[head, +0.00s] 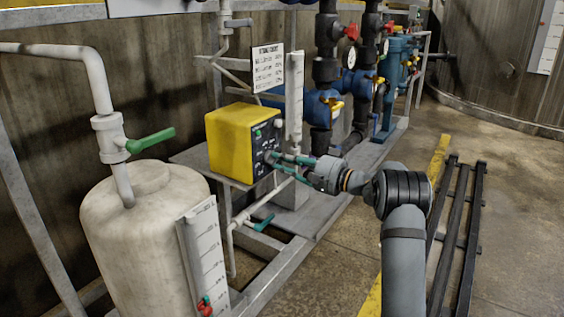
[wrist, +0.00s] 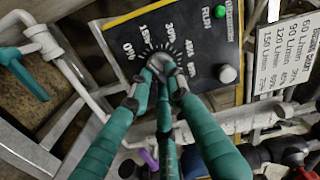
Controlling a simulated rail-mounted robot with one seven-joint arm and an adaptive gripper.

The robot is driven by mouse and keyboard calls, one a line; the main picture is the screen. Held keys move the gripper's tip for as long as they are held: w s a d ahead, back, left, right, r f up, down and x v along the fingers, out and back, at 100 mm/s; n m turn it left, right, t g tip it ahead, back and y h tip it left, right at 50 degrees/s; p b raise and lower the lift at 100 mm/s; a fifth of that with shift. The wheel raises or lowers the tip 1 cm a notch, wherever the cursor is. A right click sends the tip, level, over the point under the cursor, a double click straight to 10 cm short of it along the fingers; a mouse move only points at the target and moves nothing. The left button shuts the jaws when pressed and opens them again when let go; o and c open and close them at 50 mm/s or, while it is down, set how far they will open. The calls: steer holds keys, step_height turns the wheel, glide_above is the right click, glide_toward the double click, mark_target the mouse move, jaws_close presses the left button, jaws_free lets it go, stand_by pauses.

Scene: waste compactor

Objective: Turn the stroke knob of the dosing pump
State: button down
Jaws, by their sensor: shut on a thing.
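The yellow dosing pump (head: 228,138) stands on a grey frame in the head view, its black control panel (head: 266,142) facing right. In the wrist view the panel (wrist: 205,35) carries the grey round stroke knob (wrist: 160,63), with a printed scale around its upper side. My gripper (head: 273,163) has teal fingers reaching the panel's lower part. In the wrist view my gripper (wrist: 158,80) has its fingertips closed around the knob, which they partly cover. The knob's pointer cannot be made out clearly.
A green lamp (wrist: 220,12) and a pale round button (wrist: 227,74) sit on the panel. A white printed sign (head: 268,68) stands behind the pump. A white tank (head: 150,235) with a green-handled valve (head: 150,140) is at left. Grey pipework surrounds the pump.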

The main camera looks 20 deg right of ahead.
steer(key=shift+m, duration=0.3)
steer(key=m+p, duration=0.4)
steer(key=m, duration=0.1)
steer(key=m+p, duration=0.4)
steer(key=m, duration=0.2)
steer(key=m+p, duration=0.4)
steer(key=m, duration=0.2)
steer(key=shift+s+a+r, duration=0.1)
steer(key=shift+s+a, duration=0.15)
steer(key=shift+a, duration=0.15)
steer(key=m+p, duration=0.4)
steer(key=shift+m+p, duration=0.3)
steer(key=m+p, duration=0.4)
steer(key=shift+s+a+m, duration=0.1)
steer(key=shift+a+m, duration=0.05)
steer(key=shift+m, duration=0.15)
steer(key=m+p, duration=0.2)
steer(key=m, duration=0.2)
steer(key=shift+r+p, duration=0.15)
steer(key=shift+p, duration=0.15)
steer(key=m+p, duration=0.1)
steer(key=m, duration=0.4)
steer(key=shift+p, duration=0.3)
steer(key=shift+m, duration=0.3)
